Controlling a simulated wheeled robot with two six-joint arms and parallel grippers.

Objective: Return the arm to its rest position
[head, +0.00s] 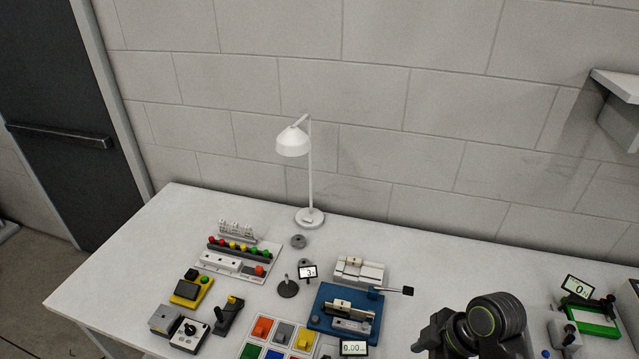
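A black arm part of mine with green rings shows at the bottom right of the head view, over the front right of the table. It appears to belong to my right arm. No gripper fingers can be made out on it, and its lower end runs out of the picture. My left arm and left gripper are not in the picture.
The white table (130,240) holds a lamp (293,143), a blue fixture (318,310), a panel of coloured buttons (283,336), a yellow control box (186,291), a joystick (229,315) and a green device (592,321). The table's back left is clear.

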